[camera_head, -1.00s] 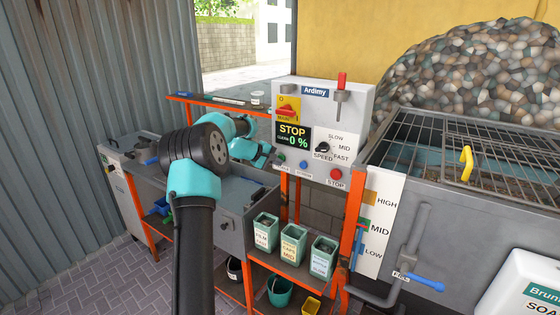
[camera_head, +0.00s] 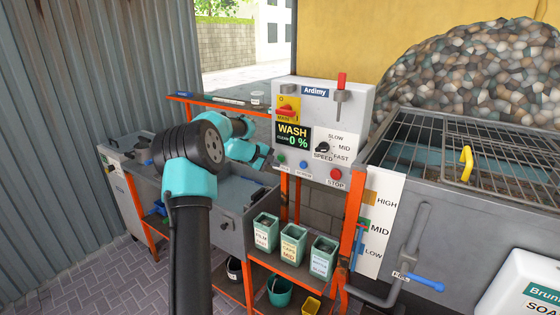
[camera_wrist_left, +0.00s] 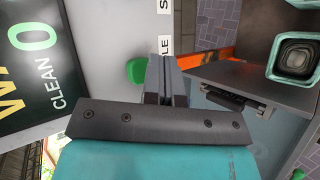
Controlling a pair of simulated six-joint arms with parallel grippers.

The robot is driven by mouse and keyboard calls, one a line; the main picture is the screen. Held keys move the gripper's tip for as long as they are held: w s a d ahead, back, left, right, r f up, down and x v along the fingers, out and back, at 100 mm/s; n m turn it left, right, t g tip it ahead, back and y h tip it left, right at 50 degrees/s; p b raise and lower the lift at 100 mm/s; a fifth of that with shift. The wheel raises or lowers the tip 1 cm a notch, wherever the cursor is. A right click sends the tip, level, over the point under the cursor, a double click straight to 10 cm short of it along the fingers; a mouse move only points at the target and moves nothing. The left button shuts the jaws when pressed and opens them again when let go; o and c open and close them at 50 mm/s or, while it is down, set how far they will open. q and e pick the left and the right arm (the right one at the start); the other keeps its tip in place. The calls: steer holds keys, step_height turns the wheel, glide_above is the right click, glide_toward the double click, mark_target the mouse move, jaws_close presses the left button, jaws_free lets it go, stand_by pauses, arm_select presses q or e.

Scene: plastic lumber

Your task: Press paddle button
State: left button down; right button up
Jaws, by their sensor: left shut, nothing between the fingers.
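The grey control panel (camera_head: 310,105) stands in the middle of the head view. Its display (camera_head: 292,136) reads WASH and 0 %. A green button (camera_head: 281,157) sits at the panel's lower left, with a blue button (camera_head: 303,165) and a red STOP button (camera_head: 336,174) to its right. In the left wrist view the green button (camera_wrist_left: 137,70) is beside the fingers, and its partly hidden label (camera_wrist_left: 165,45) ends in "LE". My left gripper (camera_wrist_left: 166,72) is shut and empty, close to the green button. I cannot tell if they touch. My right gripper is not in view.
A red switch (camera_head: 287,107) and a black speed knob (camera_head: 323,147) are on the panel. Labelled bins (camera_head: 293,245) stand on the shelf below. A grated tank (camera_head: 440,150) is at the right, and a metal sink unit (camera_head: 235,205) lies behind my arm.

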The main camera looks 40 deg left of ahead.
arm_select(q)
steer(key=shift+s, duration=0.2)
steer(key=shift+s+d, duration=0.2)
steer(key=shift+s, duration=0.6)
steer(key=shift+s+d, duration=0.2)
steer(key=shift+s, duration=0.55)
steer(key=shift+s+d, duration=0.2)
steer(key=shift+s, duration=0.6)
